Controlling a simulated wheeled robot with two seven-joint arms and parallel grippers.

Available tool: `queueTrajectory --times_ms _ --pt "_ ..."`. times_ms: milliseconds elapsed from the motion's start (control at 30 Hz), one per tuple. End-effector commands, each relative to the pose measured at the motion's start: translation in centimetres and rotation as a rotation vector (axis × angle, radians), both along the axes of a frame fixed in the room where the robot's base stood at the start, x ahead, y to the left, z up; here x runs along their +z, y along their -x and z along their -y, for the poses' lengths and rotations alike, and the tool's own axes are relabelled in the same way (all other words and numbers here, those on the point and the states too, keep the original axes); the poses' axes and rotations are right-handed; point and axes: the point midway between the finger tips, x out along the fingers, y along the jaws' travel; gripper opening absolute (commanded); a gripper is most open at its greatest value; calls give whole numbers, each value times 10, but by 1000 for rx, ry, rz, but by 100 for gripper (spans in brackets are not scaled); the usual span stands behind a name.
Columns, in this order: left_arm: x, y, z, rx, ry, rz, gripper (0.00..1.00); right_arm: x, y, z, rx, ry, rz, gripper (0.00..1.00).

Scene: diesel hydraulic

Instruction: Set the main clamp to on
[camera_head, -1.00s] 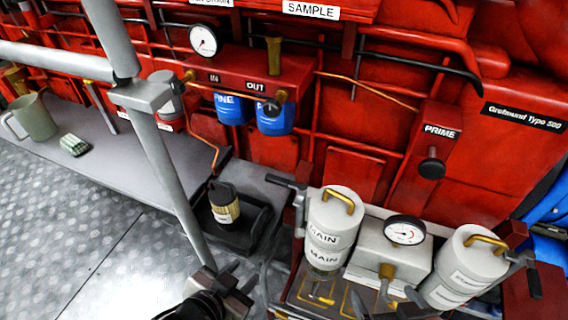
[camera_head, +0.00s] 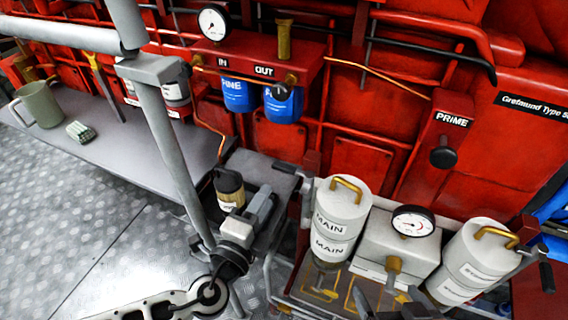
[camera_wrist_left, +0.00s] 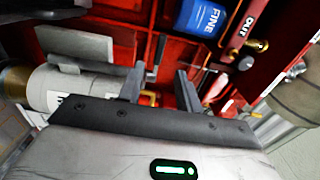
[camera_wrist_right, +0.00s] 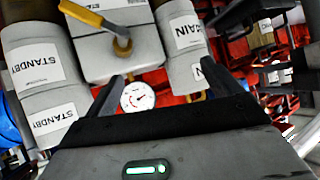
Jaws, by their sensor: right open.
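The white MAIN canister (camera_head: 336,226) stands upright at the lower centre, with a brass handle on top. A dark-tipped clamp lever (camera_head: 296,170) is at its upper left and points left. My left gripper (camera_head: 264,203) is left of the canister, below and apart from the lever in the picture. In the left wrist view its fingers (camera_wrist_left: 160,88) are apart, with a dark rod (camera_wrist_left: 159,55) showing beyond the gap. My right gripper (camera_head: 391,298) is open at the bottom edge, in front of the gauge block; its fingers (camera_wrist_right: 165,88) frame the gauge in the right wrist view.
The STANDBY canister (camera_wrist_right: 37,75) and its dark-tipped lever (camera_head: 546,277) are at the right. The gauge block (camera_head: 376,245) stands between the canisters. A yellowish bottle (camera_head: 229,188) is close behind my left gripper. A mug (camera_head: 40,104) stands on the grey bench (camera_head: 105,150).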

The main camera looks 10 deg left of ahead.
Motion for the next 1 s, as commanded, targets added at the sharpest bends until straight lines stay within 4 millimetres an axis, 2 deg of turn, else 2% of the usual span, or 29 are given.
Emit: queueTrajectory --times_ms 33,200,433,600,933,1000 --pt "3 -13 3 1 0 3 35 3 -1 1 1 5 0 90" --pt "3 -49 10 1 0 2 35 0 1 3 5 22 -13 90" --pt "1 -87 17 0 0 0 35 1 2 4 8 33 -16 90" --pt "0 -99 20 0 2 -2 35 -1 3 4 10 36 -20 90" --pt "-1 -102 20 0 1 -3 35 -2 4 4 11 38 -23 90" --pt "-1 -102 20 0 1 -3 15 -2 4 4 11 37 -22 90"
